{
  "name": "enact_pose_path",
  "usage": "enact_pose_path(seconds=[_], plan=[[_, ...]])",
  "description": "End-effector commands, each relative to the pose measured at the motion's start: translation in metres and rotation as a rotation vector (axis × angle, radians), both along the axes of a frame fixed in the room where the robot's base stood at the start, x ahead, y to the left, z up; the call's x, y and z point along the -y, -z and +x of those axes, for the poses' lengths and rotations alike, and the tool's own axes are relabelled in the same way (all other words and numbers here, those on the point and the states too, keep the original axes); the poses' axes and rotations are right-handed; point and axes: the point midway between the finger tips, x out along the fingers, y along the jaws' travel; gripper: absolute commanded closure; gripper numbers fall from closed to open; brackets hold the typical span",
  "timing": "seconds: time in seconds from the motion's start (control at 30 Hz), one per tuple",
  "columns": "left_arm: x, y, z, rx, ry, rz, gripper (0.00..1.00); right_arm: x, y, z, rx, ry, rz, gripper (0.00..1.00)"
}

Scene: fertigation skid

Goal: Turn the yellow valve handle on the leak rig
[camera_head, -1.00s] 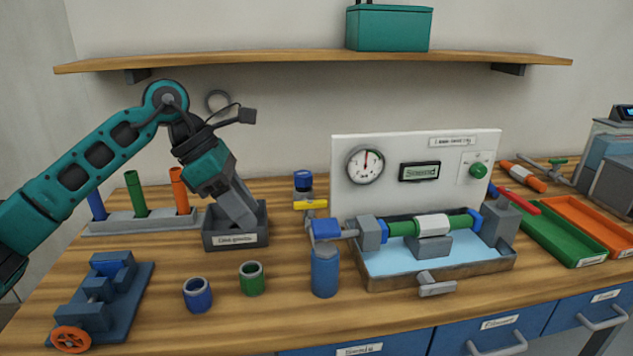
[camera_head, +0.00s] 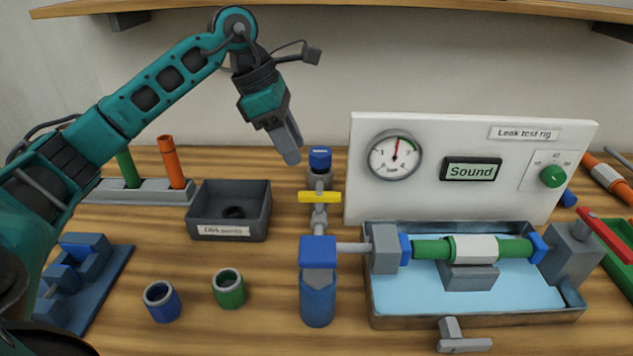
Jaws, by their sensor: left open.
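The yellow valve handle (camera_head: 319,197) sits crosswise on a grey pipe fitting, left of the leak rig's white panel (camera_head: 450,205). The panel carries a round gauge (camera_head: 394,156), a display (camera_head: 471,170) reading "Sound" and a green knob (camera_head: 552,177). A green tube with a white sleeve (camera_head: 474,249) lies clamped over the rig's water tray (camera_head: 400,320). My left gripper (camera_head: 291,157) is open and empty, pointing down, above and left of the yellow handle and apart from it. The gap between its fingers is hard to see from this side. My right gripper is not in view.
A grey bin (camera_head: 205,234) with a dark ring in it stands left of the handle. A blue cylinder (camera_head: 318,295) stands in front of it. Blue (camera_head: 161,301) and green (camera_head: 229,289) cups stand at front left. A shelf (camera_head: 330,6) runs above.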

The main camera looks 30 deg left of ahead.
Motion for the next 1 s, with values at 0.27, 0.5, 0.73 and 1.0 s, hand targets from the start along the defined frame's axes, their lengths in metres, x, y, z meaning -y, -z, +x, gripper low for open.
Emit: enact_pose_path(seconds=[0.27, 0.5, 0.73, 1.0], plan=[[0.02, 0.056, 0.011, -0.005, 0.002, -0.003, 0.55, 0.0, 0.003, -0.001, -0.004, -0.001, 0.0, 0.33], [0.03, 0.085, 0.018, -0.001, 0.001, -0.002, 0.55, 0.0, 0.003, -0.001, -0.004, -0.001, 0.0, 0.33], [0.033, 0.093, 0.02, 0.0, 0.0, -0.001, 0.55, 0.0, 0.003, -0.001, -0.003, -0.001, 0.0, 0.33], [0.033, 0.092, 0.02, 0.001, 0.0, -0.001, 0.64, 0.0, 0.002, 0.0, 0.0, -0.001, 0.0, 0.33]])
